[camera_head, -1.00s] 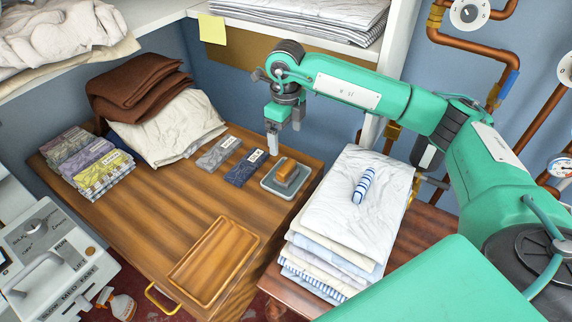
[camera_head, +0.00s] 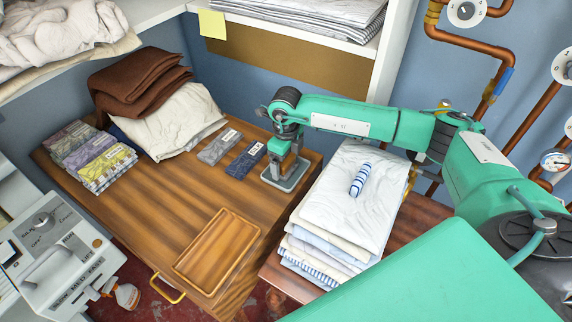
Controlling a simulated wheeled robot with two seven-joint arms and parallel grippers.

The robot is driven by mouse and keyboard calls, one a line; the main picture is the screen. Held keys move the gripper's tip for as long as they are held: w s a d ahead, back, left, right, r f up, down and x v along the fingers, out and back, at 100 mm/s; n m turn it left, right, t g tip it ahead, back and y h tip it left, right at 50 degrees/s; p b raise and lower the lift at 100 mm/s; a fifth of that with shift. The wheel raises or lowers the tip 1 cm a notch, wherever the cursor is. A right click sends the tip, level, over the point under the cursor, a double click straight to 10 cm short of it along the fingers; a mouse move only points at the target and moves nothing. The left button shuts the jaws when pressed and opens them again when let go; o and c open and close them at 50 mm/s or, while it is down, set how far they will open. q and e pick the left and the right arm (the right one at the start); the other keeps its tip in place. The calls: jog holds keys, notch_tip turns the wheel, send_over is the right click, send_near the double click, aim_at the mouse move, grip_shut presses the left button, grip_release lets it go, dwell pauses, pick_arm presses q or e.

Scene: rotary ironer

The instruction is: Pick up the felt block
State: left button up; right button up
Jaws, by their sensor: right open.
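The felt block (camera_head: 284,167), a small brown block, sits on a small grey tray (camera_head: 287,186) at the right side of the wooden table top. My right gripper (camera_head: 284,168) points down over the tray, with its fingers open on either side of the block. The fingers and wrist hide much of the block, and I cannot tell whether they touch it. My left gripper is out of view.
Two folded cloth strips (camera_head: 219,146) lie left of the gripper. A stack of folded linen (camera_head: 340,215) with a striped roll (camera_head: 360,180) on it stands close on the right. An empty wooden tray (camera_head: 217,245) lies in front.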

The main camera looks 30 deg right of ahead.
jog(key=shift+c, duration=1.1)
jog(key=c, duration=0.9)
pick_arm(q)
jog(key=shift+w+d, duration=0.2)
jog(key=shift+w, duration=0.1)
pick_arm(e)
jog(key=shift+o, duration=0.2)
jog(key=shift+r, duration=0.1)
jog(key=shift+r, duration=0.5)
pick_arm(q)
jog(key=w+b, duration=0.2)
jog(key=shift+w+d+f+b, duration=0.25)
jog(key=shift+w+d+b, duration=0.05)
jog(key=shift+b, duration=0.05)
pick_arm(e)
notch_tip(320, 180, up, 19)
